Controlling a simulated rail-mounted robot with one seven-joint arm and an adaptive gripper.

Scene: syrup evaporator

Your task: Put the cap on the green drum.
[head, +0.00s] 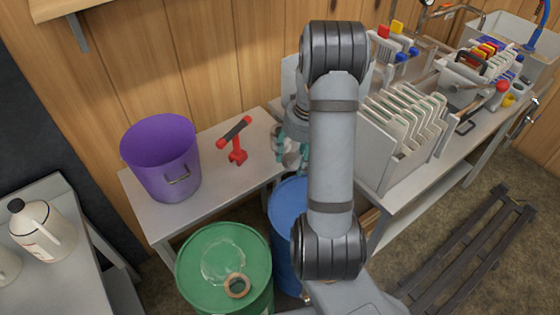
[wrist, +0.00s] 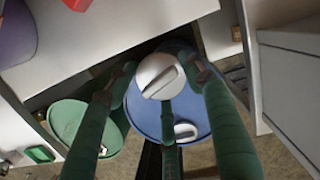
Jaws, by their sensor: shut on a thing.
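The white round cap (wrist: 157,72), with a raised ridge across it, sits between the fingers of my gripper (wrist: 163,75) in the wrist view. My gripper is shut on it and holds it above the blue drum (wrist: 145,116). In the head view my gripper (head: 292,152) is at the front right of the small bench, partly hidden by my arm. The green drum (head: 205,262) stands to the left of the blue drum (head: 283,230), with a brownish ring (head: 237,285) on its top. The green drum also shows at left in the wrist view (wrist: 66,117).
A purple bucket (head: 160,150) and a red-handled tool (head: 236,142) are on the small bench (head: 212,185). A white rack of frames (head: 395,135) stands on the counter at right. White jugs (head: 42,228) stand at far left. A dark slatted pallet (head: 475,255) lies on the floor.

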